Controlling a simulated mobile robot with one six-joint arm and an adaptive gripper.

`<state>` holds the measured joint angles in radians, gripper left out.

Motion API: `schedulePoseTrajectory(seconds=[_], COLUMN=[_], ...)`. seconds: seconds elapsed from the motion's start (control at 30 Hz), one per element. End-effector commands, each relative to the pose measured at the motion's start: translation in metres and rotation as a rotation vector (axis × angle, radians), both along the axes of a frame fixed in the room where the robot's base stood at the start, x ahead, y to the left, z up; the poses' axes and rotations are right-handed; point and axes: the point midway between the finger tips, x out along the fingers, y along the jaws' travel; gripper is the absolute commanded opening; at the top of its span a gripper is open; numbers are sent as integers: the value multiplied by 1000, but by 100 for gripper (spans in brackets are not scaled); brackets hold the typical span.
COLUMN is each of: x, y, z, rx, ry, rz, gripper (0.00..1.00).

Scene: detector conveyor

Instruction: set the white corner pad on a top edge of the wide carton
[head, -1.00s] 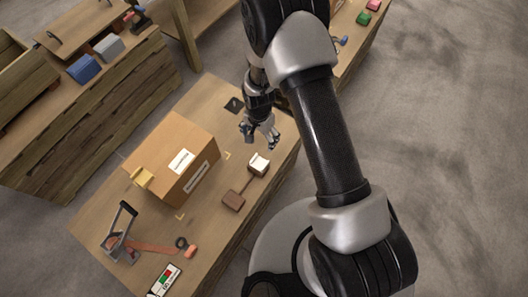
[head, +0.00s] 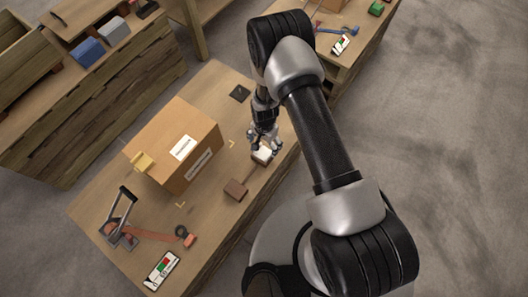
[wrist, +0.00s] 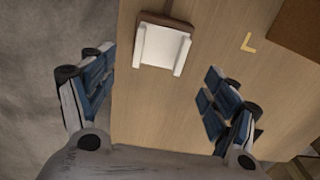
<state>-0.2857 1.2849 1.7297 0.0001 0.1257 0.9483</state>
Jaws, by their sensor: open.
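The white corner pad (wrist: 160,45) lies on the bench top in the wrist view, with two raised sides, on or against a brown piece (wrist: 165,20). It also shows in the head view (head: 264,154), partly hidden by my gripper. My gripper (head: 263,138) is above the pad. In the wrist view my gripper (wrist: 155,95) is open and empty, its blue-padded fingers wide apart, with the pad ahead between them. The wide carton (head: 172,140) stands closed on the bench to the left, with a white label on top and a yellow corner piece (head: 143,161) on its left edge.
A brown block (head: 236,189) lies nearer on the bench (head: 205,225). A strapping tool (head: 118,222), an orange strap and a small display (head: 161,271) lie at the front left. A dark square (head: 240,93) lies behind. Yellow corner marks surround the carton.

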Motion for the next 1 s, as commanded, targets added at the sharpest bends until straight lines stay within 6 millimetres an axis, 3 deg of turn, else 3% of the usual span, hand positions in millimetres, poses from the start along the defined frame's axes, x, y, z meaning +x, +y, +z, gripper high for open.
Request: schedulePoseTrajectory(seconds=[0.3, 0.53, 1.0], x=[-5, -4, -5], y=[2, 2, 2], z=[-46, -46, -46], rx=[0, -1, 0], ry=[3, 1, 1], rz=[1, 0, 0], gripper=[80, 80, 49])
